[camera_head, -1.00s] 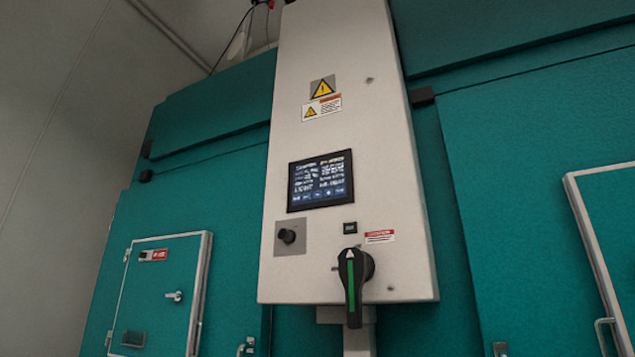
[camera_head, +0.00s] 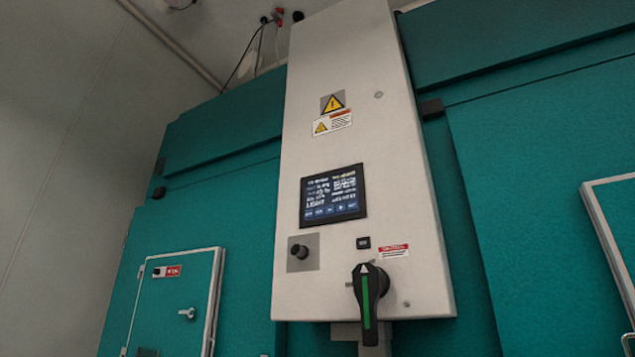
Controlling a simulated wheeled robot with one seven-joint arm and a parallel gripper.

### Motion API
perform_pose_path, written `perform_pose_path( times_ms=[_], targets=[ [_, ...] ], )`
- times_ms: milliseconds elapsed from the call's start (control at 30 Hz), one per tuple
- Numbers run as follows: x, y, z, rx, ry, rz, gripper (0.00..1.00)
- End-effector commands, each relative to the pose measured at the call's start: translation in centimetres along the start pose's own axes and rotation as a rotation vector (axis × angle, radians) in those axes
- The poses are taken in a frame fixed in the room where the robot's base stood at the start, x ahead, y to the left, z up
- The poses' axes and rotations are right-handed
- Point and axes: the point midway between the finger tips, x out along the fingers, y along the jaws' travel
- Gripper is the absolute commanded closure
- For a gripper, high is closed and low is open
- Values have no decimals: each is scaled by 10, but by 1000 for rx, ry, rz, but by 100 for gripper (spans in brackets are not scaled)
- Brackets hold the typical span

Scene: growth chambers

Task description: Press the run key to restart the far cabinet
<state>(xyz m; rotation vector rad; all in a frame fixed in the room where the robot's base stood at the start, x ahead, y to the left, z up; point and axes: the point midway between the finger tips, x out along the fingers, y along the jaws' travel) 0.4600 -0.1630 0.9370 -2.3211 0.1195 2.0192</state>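A tall white control box (camera_head: 350,100) is mounted on the front of the teal cabinet (camera_head: 235,215). Its dark touch screen (camera_head: 332,195) is lit, with lines of text and a row of small keys (camera_head: 331,210) along its bottom edge; their labels are too small to read. Below the screen are a black round knob (camera_head: 299,251) on a grey plate, a small black button or display (camera_head: 363,242), and a large black rotary handle (camera_head: 369,300) with a green stripe, pointing down. My gripper is not in view.
A small teal door (camera_head: 170,300) with a silver latch is at lower left. Another framed door (camera_head: 615,235) is at the right edge. Yellow warning labels (camera_head: 332,103) are on the box. A grey wall (camera_head: 60,150) stands at left. Nothing blocks the view of the box.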

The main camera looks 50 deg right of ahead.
Motion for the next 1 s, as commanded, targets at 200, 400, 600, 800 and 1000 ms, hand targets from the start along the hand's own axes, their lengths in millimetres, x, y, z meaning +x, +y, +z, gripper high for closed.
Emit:
perform_pose_path(
  times_ms=[200,400,600,800,1000],
  targets=[
    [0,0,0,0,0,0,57],
    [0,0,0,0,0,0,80],
    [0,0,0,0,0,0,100],
    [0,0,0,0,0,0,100],
    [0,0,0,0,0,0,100]
  ],
)
